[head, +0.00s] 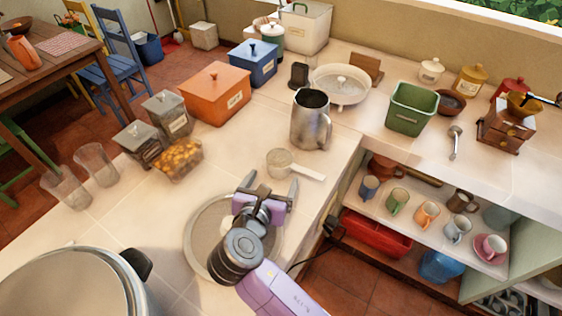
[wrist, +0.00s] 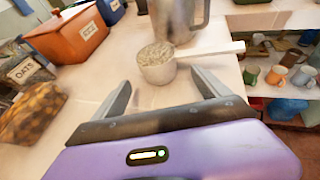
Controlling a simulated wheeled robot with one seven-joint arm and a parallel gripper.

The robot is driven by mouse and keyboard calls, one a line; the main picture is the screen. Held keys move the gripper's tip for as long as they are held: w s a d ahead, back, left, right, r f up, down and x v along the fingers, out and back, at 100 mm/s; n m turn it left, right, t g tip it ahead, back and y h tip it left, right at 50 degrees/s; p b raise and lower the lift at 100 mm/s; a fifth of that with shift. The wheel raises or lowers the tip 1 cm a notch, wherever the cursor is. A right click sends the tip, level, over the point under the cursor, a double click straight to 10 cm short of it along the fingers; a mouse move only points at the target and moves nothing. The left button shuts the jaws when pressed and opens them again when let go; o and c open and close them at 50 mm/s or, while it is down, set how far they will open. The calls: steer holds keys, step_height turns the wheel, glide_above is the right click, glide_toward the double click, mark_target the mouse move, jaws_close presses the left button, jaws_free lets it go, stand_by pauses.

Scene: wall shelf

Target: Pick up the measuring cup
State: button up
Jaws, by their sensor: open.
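The measuring cup (head: 281,163) is a small pale cup with a straight white handle pointing right. It stands on the tiled counter in front of a metal pitcher (head: 311,118). In the wrist view the measuring cup (wrist: 157,62) is ahead of my gripper, roughly centred between the fingers, with something grainy showing at its top. My gripper (head: 269,186) is open and empty, just on the near side of the cup. In the wrist view its fingers (wrist: 163,92) are spread and appear not to touch the cup.
A round pale plate or lid (head: 200,232) lies under my arm. A jar of nuts (head: 178,160) and glass cups (head: 96,164) stand to the left, with an orange box (head: 215,92) behind. The counter edge drops to shelves of mugs (head: 427,214) at right.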

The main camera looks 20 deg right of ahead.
mark_target(276, 172)
steer(key=x, duration=0.6)
steer(key=shift+w+f+p, duration=0.2)
steer(key=shift+w+p, duration=0.05)
steer(key=shift+p, duration=0.05)
steer(key=shift+c, duration=0.5)
steer(key=c, duration=1.6)
steer(key=shift+o, duration=0.2)
steer(key=shift+r, duration=0.15)
step_height(276, 172, up, 20)
steer(key=shift+p, duration=0.3)
